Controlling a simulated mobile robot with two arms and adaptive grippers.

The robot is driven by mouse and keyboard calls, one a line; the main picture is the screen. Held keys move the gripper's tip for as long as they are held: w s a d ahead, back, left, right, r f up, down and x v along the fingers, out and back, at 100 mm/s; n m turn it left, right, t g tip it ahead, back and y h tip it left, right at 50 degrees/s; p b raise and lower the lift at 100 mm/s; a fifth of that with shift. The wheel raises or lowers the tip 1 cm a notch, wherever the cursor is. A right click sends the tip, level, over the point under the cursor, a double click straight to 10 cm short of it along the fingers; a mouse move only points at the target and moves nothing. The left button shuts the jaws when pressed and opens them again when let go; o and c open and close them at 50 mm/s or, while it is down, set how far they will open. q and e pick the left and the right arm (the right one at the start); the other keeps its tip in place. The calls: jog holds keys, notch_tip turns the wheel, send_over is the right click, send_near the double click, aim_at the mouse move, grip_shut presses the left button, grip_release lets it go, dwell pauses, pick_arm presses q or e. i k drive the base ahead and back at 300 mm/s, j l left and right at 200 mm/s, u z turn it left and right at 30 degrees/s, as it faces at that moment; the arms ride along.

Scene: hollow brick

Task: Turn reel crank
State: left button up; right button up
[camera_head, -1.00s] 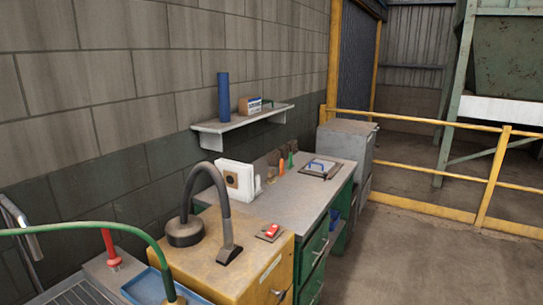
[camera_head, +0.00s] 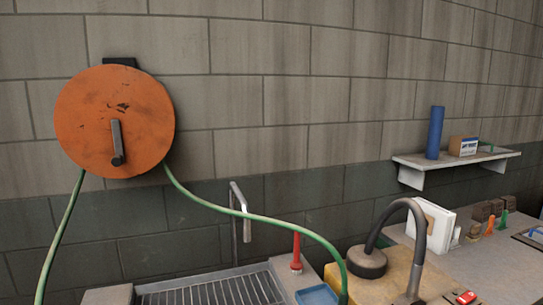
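An orange round hose reel (camera_head: 88,115) is mounted on the block wall at the left of the head view. Its crank (camera_head: 117,143) is a short grey bar on the reel's face, pointing down, with a dark knob at its lower end. A green hose (camera_head: 245,219) runs from the reel down to both sides. Neither of my grippers shows in this view.
A sink with a slatted top (camera_head: 215,292) and a metal faucet (camera_head: 240,212) stand below and right of the reel. A yellow cabinet (camera_head: 385,285) with a dark curved pipe (camera_head: 412,225) is further right. A wall shelf (camera_head: 450,162) holds a blue cylinder (camera_head: 435,132) and a box (camera_head: 463,146).

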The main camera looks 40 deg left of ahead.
aim_at(118, 161)
jog(key=u, duration=2.2)
